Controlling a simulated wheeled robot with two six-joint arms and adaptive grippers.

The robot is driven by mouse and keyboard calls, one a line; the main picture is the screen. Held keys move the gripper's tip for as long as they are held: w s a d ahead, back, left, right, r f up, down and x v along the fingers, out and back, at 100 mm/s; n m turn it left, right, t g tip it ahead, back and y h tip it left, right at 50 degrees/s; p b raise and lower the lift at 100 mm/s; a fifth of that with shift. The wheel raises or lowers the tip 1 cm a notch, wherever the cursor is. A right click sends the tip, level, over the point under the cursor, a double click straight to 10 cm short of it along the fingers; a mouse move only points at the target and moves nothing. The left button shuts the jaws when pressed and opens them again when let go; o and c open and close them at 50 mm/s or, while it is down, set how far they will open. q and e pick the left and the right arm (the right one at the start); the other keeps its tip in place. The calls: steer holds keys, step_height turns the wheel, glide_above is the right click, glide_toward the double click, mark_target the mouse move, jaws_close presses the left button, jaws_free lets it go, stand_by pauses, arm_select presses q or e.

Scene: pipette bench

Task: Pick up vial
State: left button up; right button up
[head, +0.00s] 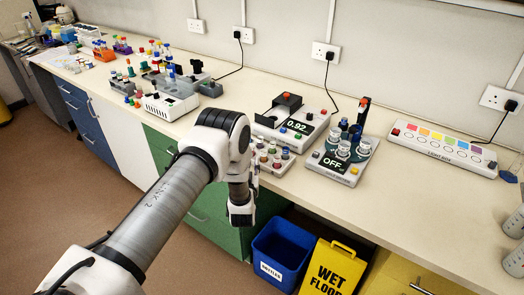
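Several small vials with coloured caps stand in a white rack (270,157) near the counter's front edge. Which one is the task's vial, I cannot tell. My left arm reaches in from the lower left. Its gripper (241,212) hangs down in front of the counter's front edge, just left of and below the rack. I see nothing clearly held in it, and its fingers are too small and dark to tell open from shut. The arm's wrist hides part of the counter left of the rack. My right gripper is not clearly in view.
A device reading 0.92 (299,125) and one reading OFF (332,163) stand behind and right of the rack. A colour-strip panel (443,147) lies farther right. Racks and bottles crowd the left counter. A blue bin (281,252) and yellow sign (332,270) stand below.

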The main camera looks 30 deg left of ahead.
arm_select(q)
steer(key=x, duration=0.1)
steer(key=p+x, duration=0.1)
steer(key=x, duration=0.1)
steer(key=p+x, duration=0.1)
steer(key=x, duration=0.1)
steer(key=shift+a+r, duration=0.15)
steer(key=shift+r, duration=0.2)
steer(key=shift+w+a, duration=0.1)
steer(key=shift+w, duration=0.1)
steer(key=shift+f, duration=0.15)
steer(key=c, duration=0.6)
